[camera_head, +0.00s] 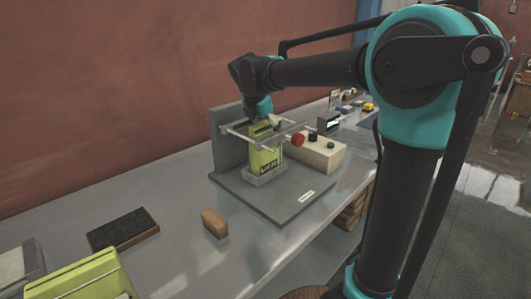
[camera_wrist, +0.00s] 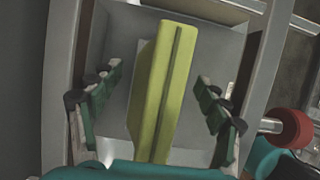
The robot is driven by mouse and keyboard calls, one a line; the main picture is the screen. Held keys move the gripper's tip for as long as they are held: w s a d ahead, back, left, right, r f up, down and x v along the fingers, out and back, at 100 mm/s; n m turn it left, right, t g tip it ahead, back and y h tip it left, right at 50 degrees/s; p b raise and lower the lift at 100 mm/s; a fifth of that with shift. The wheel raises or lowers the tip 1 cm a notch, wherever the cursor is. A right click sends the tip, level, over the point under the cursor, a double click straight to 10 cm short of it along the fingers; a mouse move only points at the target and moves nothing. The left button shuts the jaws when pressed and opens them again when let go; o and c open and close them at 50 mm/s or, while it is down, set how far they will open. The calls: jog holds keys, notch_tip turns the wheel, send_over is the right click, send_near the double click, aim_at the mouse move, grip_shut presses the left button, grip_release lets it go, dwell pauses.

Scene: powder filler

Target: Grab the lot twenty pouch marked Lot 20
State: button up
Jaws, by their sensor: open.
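A yellow-green pouch (camera_head: 264,158) stands upright in a small grey holder on the filler's grey base plate; dark print on its front is small but looks like a lot label. In the wrist view the pouch (camera_wrist: 163,85) is seen from above as a narrow block with a ridge along its top. My gripper (camera_head: 263,113) is above the pouch in the head view. In the wrist view my gripper (camera_wrist: 160,85) has its fingers spread, one on each side of the pouch, with gaps showing on both sides.
Metal rails (camera_head: 240,132) flank the pouch's top. A beige box (camera_head: 318,153) with a red knob (camera_head: 298,140) stands to the right. Another yellow-green item (camera_head: 90,278), a brown block (camera_head: 214,222) and a dark pad (camera_head: 122,229) lie at the front left.

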jog(key=shift+f, duration=0.25)
dwell(0.3)
grip_shut()
dwell(0.5)
